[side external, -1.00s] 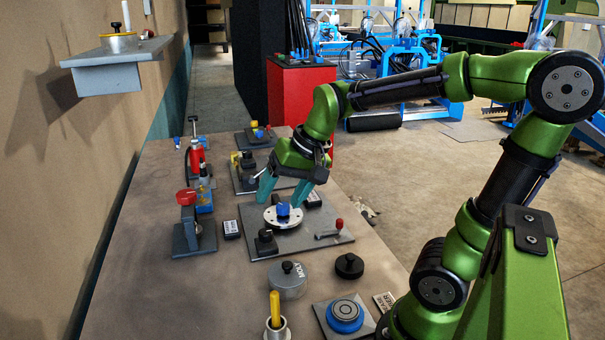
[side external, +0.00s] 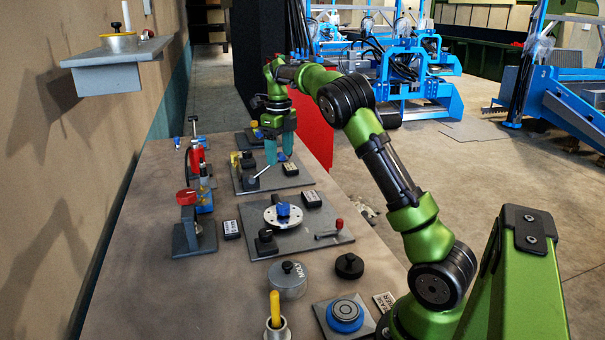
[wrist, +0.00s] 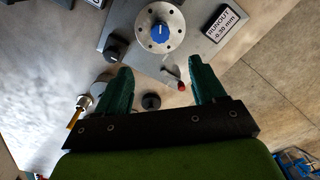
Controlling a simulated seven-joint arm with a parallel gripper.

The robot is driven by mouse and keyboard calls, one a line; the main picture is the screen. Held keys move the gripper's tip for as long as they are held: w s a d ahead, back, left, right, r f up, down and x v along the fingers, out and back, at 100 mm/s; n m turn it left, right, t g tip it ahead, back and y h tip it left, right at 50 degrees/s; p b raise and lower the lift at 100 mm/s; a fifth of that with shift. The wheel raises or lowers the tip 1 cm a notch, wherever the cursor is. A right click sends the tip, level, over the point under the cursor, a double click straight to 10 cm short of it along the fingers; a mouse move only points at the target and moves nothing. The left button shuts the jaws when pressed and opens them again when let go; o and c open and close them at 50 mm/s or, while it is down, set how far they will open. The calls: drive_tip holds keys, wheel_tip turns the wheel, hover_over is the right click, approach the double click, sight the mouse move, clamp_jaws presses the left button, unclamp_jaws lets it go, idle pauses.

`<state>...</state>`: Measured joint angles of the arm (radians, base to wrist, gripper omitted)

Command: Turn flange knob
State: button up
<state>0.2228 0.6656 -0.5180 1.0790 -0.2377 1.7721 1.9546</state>
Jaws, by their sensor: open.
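The blue flange knob (side external: 283,210) sits at the centre of a silver round flange (side external: 271,218) with bolt holes, on a grey plate (side external: 318,238) in the middle of the bench. In the wrist view the knob (wrist: 159,32) and the flange (wrist: 147,14) show near the top, beyond my fingertips. My gripper (side external: 279,160) points down with its teal fingers apart and empty. It appears over or near the farther plate, behind the flange in the side view. In the wrist view my open fingers (wrist: 158,68) are clear of the knob.
On the flange's plate are a black knob (side external: 266,240), a red-tipped lever (side external: 331,231) and a label block (side external: 312,200). The farther plate (side external: 294,180) carries a silver lever (side external: 259,172). A grey MOLY canister (side external: 288,284) and a black knob (side external: 349,266) stand nearer.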

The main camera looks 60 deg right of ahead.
sight(282, 205)
wheel_tip(282, 205, down, 17)
drive_tip(key=shift+r, duration=0.1)
idle(0.3)
drive_tip(key=shift+c, duration=0.3)
drive_tip(key=c, duration=1)
